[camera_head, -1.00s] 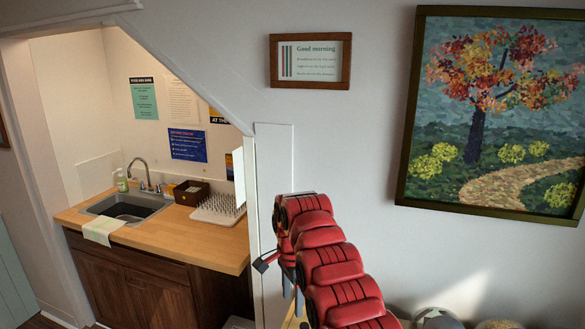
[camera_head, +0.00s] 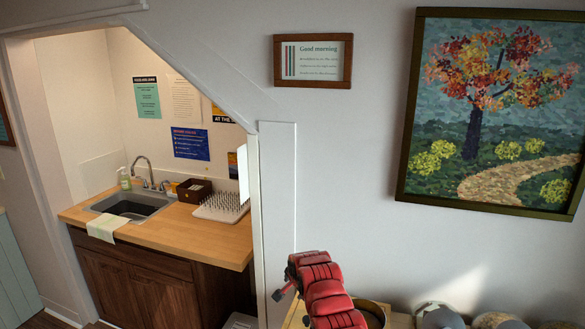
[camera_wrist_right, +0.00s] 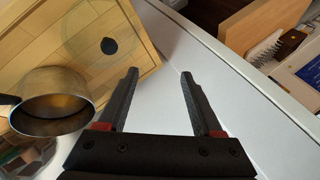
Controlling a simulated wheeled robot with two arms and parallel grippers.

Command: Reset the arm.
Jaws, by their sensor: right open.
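My right arm is red and comes up from the bottom of the head view. Its gripper (camera_head: 281,294) shows small and dark at the arm's far left end, in front of the white wall edge. In the right wrist view the two dark fingers of the right gripper (camera_wrist_right: 160,85) stand apart with nothing between them. The left gripper is not in view.
A metal pot (camera_wrist_right: 52,100) sits on a wooden surface (camera_wrist_right: 95,30), close to the right gripper. It shows partly behind my arm in the head view (camera_head: 372,312). A sink (camera_head: 130,205) and a dish rack (camera_head: 222,207) are on the counter (camera_head: 185,238) at left. Rounded objects (camera_head: 440,316) line the lower right.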

